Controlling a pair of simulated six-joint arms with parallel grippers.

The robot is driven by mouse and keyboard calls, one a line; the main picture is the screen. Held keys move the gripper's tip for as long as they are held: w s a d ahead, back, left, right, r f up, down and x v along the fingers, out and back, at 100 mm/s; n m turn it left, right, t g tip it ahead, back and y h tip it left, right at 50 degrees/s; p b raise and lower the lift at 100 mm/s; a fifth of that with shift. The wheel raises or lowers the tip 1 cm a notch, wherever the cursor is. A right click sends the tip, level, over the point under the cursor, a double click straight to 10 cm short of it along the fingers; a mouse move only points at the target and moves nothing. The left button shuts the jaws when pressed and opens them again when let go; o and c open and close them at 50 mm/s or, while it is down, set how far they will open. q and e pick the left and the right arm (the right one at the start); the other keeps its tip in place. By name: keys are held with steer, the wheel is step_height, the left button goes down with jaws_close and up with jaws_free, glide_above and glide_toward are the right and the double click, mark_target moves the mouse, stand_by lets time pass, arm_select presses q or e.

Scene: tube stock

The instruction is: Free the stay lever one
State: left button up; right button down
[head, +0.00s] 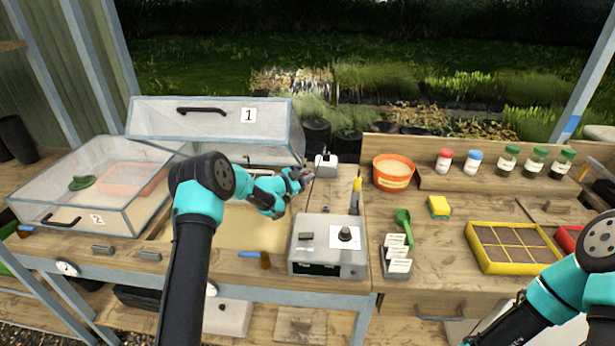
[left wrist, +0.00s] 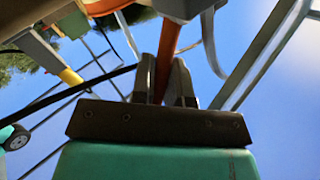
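Frame box 1 stands at the back left with its glazed lid (head: 212,122) raised, showing a black handle and a "1" tag. My left gripper (head: 303,177) is at the right end of this box, by the lid's lower right corner. In the left wrist view an orange-brown bar (left wrist: 167,48), which looks like the stay lever, runs between the two fingers of my left gripper (left wrist: 168,85). The bar fills the narrow gap, and the fingers look closed on it. The lever cannot be made out in the head view. My right gripper is out of view.
Closed box 2 (head: 60,196) is at the left. A grey control box (head: 327,262) with a knob stands in front of my left gripper. An orange pot (head: 393,173), labelled bottles (head: 508,160) and a yellow seed tray (head: 487,262) are to the right.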

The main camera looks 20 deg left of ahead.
arm_select(q)
jaws_close()
steer(key=shift+w, duration=0.1)
steer(key=shift+w+a+r+n+g+y, duration=0.15)
steer(key=shift+w+n+g+y, duration=0.15)
steer(key=shift+n+g, duration=0.15)
steer(key=shift+w+a+r+n+g+y, duration=0.15)
steer(key=shift+w+n+g+y, duration=0.15)
steer(key=shift+n, duration=0.25)
steer(key=shift+d, duration=0.1)
steer(key=o, duration=0.5)
jaws_free()
steer(key=shift+o, duration=0.2)
steer(key=shift+s, duration=0.1)
steer(key=v, duration=1.7)
